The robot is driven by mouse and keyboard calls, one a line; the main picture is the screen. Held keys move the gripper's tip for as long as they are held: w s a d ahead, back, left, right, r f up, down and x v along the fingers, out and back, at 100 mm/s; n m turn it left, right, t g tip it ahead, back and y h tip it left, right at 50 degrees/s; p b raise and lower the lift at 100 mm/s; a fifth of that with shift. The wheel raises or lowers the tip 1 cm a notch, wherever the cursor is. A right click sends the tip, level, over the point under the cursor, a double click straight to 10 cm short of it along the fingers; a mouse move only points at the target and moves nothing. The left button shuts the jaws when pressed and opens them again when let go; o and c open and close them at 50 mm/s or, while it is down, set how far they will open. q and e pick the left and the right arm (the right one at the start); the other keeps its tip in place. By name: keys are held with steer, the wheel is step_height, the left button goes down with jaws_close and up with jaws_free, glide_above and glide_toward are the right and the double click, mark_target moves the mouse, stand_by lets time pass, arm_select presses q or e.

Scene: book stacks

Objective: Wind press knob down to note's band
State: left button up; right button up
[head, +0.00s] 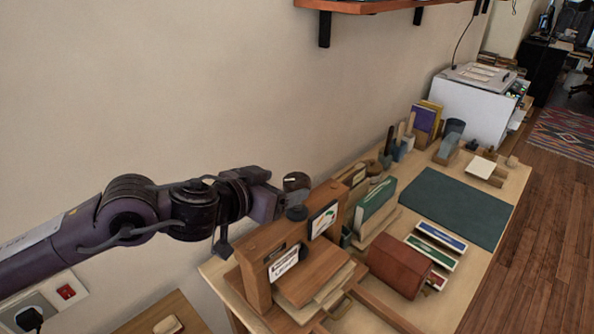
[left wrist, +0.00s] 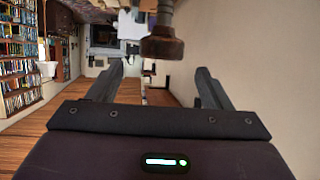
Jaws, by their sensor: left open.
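The wooden press (head: 256,262) stands at the near end of the bench. A dark round knob (head: 297,181) appears at its top, partly hidden by my gripper. A black round part (head: 296,213) sits below it. A white card with a coloured band or scale (head: 322,219) is on the press's upright; its marks are too small to read. A white label (head: 284,263) is on the front. My left gripper (head: 281,194) is open beside the knob. In the left wrist view, the brown knob (left wrist: 162,47) on its stem shows between the spread fingers (left wrist: 159,72), near their tips; I see no contact.
A reddish-brown block (head: 399,265), a green-spined book in a stand (head: 376,203) and a dark green mat (head: 455,205) occupy the bench. A white machine (head: 473,105) stands at the far end. The wall is close behind the press, and a shelf hangs above.

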mark_target(294, 181)
arm_select(q)
steer(key=x, duration=0.6)
steer(key=shift+w+f, duration=0.2)
steer(key=shift+s, duration=0.1)
steer(key=shift+c, duration=0.2)
steer(key=c, duration=0.9)
steer(key=shift+g+p, duration=0.3)
steer(key=shift+p, duration=0.1)
